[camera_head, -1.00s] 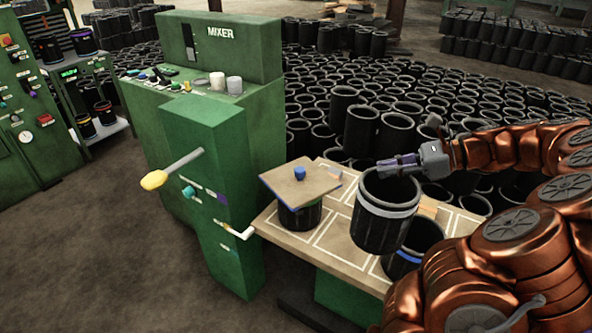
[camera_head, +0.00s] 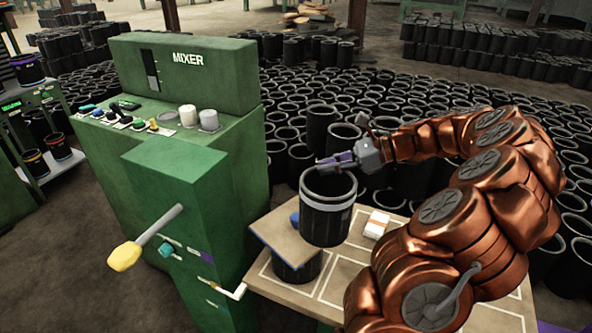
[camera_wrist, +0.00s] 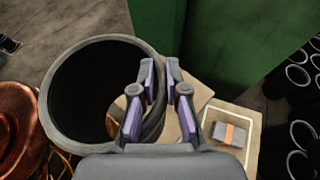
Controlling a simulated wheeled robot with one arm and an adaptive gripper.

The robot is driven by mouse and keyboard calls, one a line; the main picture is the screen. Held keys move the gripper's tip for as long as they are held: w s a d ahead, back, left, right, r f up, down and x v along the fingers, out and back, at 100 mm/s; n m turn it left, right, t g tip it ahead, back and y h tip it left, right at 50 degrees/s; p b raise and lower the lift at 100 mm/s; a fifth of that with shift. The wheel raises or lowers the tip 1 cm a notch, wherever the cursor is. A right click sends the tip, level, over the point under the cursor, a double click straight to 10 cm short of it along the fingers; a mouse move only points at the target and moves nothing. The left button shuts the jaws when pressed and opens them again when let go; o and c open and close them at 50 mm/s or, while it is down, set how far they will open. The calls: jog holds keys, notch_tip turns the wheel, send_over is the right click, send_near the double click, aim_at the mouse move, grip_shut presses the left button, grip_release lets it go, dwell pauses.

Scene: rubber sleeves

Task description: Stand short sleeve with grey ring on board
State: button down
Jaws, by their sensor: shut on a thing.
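The short black sleeve with a grey ring (camera_head: 327,218) hangs upright from my gripper (camera_head: 338,160), above the wooden board (camera_head: 340,292). My gripper is shut on the sleeve's rim wall, one finger inside and one outside. In the wrist view the sleeve's open mouth (camera_wrist: 97,100) is at the left, and the fingers (camera_wrist: 160,95) pinch its right wall. The sleeve covers part of a square panel (camera_head: 280,243) that lies tilted on another black sleeve (camera_head: 298,270). I cannot tell whether the held sleeve touches the panel.
A white and orange box (camera_head: 376,224) lies on the board, to the right of the held sleeve. The green mixer (camera_head: 190,215), with a yellow-ended lever (camera_head: 128,254), stands at the left. Many black sleeves (camera_head: 290,135) fill the floor behind. White outlined boxes on the board show bare wood.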

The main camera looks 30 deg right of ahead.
jog(key=w+a+f+p, duration=0.1)
jog(key=w+f, duration=0.3)
jog(key=w, duration=0.5)
jog(key=shift+w+a+f, duration=0.15)
jog(key=shift+w+a, duration=0.15)
jog(key=shift+a, duration=0.45)
jog(key=shift+f+p, duration=0.3)
jog(key=shift+f, duration=0.3)
jog(key=c, duration=1.2)
grip_release()
jog(key=v, duration=0.4)
jog(key=b+v, duration=0.1)
jog(key=v, duration=0.3)
jog(key=r+v, duration=0.1)
jog(key=v, duration=0.3)
